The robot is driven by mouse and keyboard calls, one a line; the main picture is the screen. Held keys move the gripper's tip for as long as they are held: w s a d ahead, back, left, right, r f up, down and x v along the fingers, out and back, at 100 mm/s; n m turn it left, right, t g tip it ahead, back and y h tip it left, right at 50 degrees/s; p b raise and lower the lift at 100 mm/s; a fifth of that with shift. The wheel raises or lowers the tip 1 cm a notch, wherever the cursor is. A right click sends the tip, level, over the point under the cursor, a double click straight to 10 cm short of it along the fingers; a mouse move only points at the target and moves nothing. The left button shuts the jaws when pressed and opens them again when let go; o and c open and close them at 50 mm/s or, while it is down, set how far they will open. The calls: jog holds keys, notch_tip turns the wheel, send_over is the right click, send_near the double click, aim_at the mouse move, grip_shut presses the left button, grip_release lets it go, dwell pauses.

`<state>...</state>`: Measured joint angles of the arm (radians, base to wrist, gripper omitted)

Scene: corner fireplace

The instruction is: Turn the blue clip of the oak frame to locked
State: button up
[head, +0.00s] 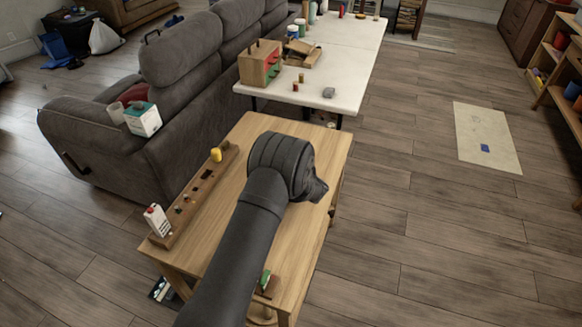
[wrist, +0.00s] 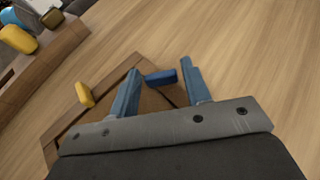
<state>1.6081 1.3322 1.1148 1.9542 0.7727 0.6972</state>
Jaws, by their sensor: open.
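The oak frame (wrist: 62,128) lies on the wooden table, its upper corner in the wrist view; its lower part is hidden behind my gripper. The blue clip (wrist: 160,77) sits at the frame's upper right edge, slightly tilted. A yellow clip (wrist: 85,94) sits on its left edge. My gripper (wrist: 161,66) is open, its two blue-grey fingers on either side of the blue clip in the picture. I cannot tell whether they touch it. In the head view my arm hides the frame and the fingertips.
A green piece (head: 265,279) is near the front edge. A white table (head: 345,75) stands behind, a sofa (head: 180,60) left.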

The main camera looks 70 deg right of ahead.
jog(key=c, duration=0.7)
jog(key=shift+n+y, duration=0.3)
jog(key=n+t+y, duration=0.3)
jog(key=n, duration=0.1)
jog(key=shift+s+d+y, duration=0.2)
jog(key=shift+d+y, duration=0.05)
jog(key=shift+y, duration=0.15)
jog(key=shift+d+n+t+y, duration=0.15)
jog(key=shift+n+t+y, duration=0.55)
jog(key=shift+n+y, duration=0.65)
jog(key=shift+y, duration=0.25)
jog(key=o, duration=0.7)
